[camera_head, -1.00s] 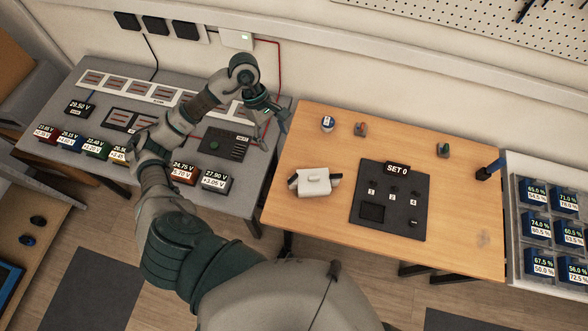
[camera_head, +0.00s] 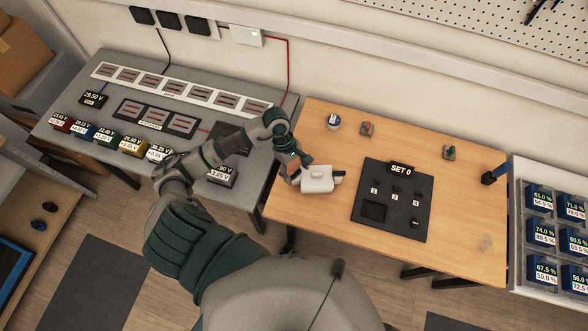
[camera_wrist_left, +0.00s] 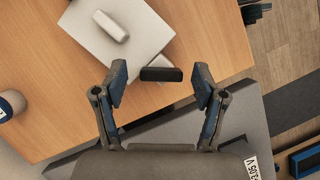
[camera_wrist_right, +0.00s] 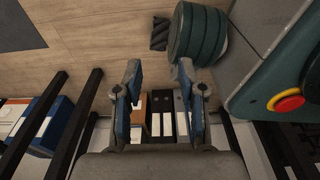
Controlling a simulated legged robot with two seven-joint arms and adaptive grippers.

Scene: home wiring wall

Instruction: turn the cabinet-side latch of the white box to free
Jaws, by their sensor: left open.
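The white box (camera_head: 317,181) lies on the wooden table, with a dark latch (camera_head: 339,175) on its right side. In the left wrist view the white box (camera_wrist_left: 118,28) shows at the top, with a black latch (camera_wrist_left: 161,74) at its near edge. My left gripper (camera_head: 293,173) is at the box's left side, the side towards the grey bench, and hides most of that latch in the head view. Its open fingers (camera_wrist_left: 161,82) stand on either side of the black latch, with gaps. My right gripper (camera_wrist_right: 160,82) is open and empty, away from the box.
A black panel marked SET 0 (camera_head: 391,208) lies right of the box. Small knobbed items (camera_head: 367,129) and a white, blue-marked round item (camera_head: 333,122) stand behind it. The grey bench (camera_head: 75,140) with meters is left.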

